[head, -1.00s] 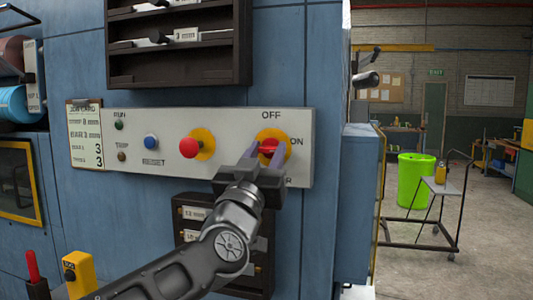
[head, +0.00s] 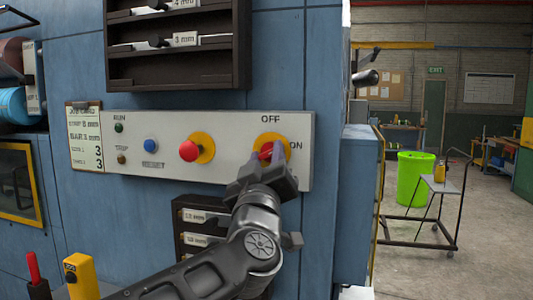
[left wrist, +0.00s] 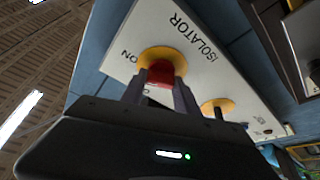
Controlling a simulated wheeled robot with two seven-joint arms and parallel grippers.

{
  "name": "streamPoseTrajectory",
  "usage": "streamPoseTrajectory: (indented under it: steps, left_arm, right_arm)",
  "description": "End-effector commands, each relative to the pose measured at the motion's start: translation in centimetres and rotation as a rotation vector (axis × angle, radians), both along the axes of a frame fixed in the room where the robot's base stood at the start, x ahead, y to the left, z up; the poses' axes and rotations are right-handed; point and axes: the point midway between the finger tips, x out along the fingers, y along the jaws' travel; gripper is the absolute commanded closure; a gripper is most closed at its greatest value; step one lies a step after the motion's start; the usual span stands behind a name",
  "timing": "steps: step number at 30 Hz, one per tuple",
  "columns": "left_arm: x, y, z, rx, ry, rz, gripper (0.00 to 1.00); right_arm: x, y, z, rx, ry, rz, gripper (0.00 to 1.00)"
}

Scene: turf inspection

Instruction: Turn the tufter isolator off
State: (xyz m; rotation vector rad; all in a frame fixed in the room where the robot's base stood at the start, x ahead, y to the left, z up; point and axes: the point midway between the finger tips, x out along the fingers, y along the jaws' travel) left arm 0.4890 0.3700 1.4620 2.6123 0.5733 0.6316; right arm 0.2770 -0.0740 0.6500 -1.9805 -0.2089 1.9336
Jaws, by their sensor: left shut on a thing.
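The tufter isolator is a red handle (head: 266,152) on a round yellow plate (head: 271,139), at the right end of a pale control panel (head: 228,128). OFF is printed above the plate and ON to its right. My left gripper (head: 264,160) is shut on the red handle, a finger on each side. In the left wrist view the red handle (left wrist: 160,75) shows between the fingertips (left wrist: 160,92), by the word ISOLATOR. The gripper partly covers the handle, so I cannot tell exactly where it points. My right gripper is not in view.
A red push-button (head: 189,151) on a yellow plate and a blue button (head: 151,146) sit left on the panel. A dark rack (head: 243,50) is above, another rack (head: 190,203) below. A green bin (head: 413,180) and a trolley (head: 440,186) stand at the right.

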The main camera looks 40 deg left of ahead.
Motion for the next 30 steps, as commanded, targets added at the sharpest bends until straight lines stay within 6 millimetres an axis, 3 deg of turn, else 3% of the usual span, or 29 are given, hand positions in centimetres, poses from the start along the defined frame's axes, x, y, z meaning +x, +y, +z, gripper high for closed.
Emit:
streamPoseTrajectory:
  steps: [30]
  left_arm:
    - [0.1, -0.2, 0.3, -0.885, -0.307, 0.0, 1.0]
  right_arm:
    - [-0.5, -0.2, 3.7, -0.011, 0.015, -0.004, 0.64]
